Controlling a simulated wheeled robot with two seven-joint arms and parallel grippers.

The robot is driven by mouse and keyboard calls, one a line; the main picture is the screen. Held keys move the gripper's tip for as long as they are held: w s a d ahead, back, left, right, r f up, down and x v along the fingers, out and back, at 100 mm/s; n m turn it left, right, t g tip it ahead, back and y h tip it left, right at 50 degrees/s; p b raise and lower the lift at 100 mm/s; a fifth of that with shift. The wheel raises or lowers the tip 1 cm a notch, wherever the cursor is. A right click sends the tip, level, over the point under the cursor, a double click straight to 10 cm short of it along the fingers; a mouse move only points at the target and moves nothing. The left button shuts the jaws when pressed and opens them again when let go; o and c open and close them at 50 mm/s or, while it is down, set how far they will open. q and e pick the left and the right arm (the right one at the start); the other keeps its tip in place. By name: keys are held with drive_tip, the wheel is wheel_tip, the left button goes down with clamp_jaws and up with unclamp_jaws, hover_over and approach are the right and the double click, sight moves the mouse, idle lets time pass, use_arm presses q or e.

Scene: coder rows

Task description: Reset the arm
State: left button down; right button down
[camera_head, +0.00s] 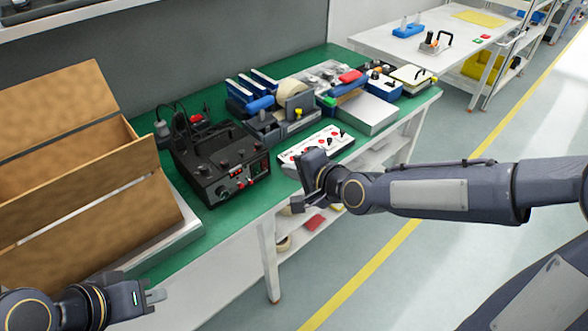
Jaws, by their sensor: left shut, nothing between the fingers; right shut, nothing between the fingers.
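My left arm enters at the lower left, and its gripper (153,297) is shut and empty. It is in front of the workbench's near edge, below the cardboard box. My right arm reaches in from the right edge across the picture. Its gripper (302,180) is shut and empty, at the bench's front edge, overlapping the white panel with red marks (330,139) in the picture. I cannot tell whether it touches that panel. The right gripper's fingertips are partly hidden by its own body.
The green-topped workbench (160,265) carries an open cardboard box (85,225), a black device with knobs (215,175), blue holders and a tape roll (294,90). A white table (385,43) stands at the back right. The floor right of the bench is clear, with a yellow line (375,262).

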drive_tip(key=shift+s+d+r, duration=0.1)
drive_tip(key=shift+s+r, duration=0.1)
idle(0.4)
drive_tip(key=s+d+r+n+g+h+p, duration=0.25)
drive_tip(key=s+d+r+n+p, duration=0.3)
drive_tip(key=s+d, duration=0.4)
drive_tip(key=s+d+r+n+g+p, duration=0.1)
drive_tip(key=s+d+n+p, duration=0.1)
drive_tip(key=s, duration=0.5)
drive_tip(key=s+d+r+n+g+h+p, duration=0.1)
drive_tip(key=s+d, duration=0.3)
drive_tip(key=s, duration=0.4)
drive_tip(key=shift+d+r+n+p, duration=0.15)
drive_tip(key=shift+d+n+p, duration=0.1)
drive_tip(key=shift+n+p, duration=0.15)
